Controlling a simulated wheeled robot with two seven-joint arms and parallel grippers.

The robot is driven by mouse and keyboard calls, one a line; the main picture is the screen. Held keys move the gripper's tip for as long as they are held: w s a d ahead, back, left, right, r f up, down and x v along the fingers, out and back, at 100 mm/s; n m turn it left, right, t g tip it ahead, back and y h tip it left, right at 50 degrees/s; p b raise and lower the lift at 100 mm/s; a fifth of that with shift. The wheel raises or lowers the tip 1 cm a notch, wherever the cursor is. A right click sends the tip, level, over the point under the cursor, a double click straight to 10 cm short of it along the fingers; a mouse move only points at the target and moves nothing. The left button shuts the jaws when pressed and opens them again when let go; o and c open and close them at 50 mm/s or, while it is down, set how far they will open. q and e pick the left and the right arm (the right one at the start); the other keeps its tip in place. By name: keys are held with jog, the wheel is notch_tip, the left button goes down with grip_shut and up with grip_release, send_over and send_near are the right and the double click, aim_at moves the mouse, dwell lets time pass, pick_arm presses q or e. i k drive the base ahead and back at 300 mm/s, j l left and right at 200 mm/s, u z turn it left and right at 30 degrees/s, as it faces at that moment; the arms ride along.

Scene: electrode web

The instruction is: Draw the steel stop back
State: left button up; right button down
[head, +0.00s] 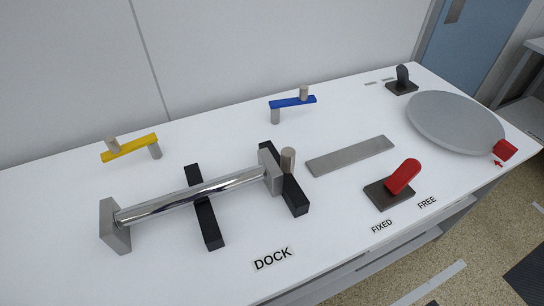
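No part labelled as the steel stop shows, so I cannot tell for sure which it is. A short steel post (288,160) stands upright at the right black rail (291,193), close beside the grey end block (270,171). A shiny steel roller (190,195) lies across the left black rail (204,208), between that block and a second end block (115,227). A flat grey steel plate (350,156) lies to the right, apart from the post. Neither of my grippers is in view.
A yellow crank (130,147) and a blue crank (293,102) stand at the back. A red lever (403,177) leans on a dark base near the FIXED and FREE labels. A grey disc (455,121) with a red block (504,150) and a black lever (402,75) are at right. The front left is clear.

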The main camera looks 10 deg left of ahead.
aim_at(274, 184)
jog(key=k+j+u, duration=0.2)
jog(key=u, duration=0.15)
jog(key=k+j+u, duration=0.1)
jog(key=j+u, duration=0.3)
jog(key=k+j+u, duration=0.1)
jog(key=j+u, duration=0.65)
jog(key=k+l, duration=0.05)
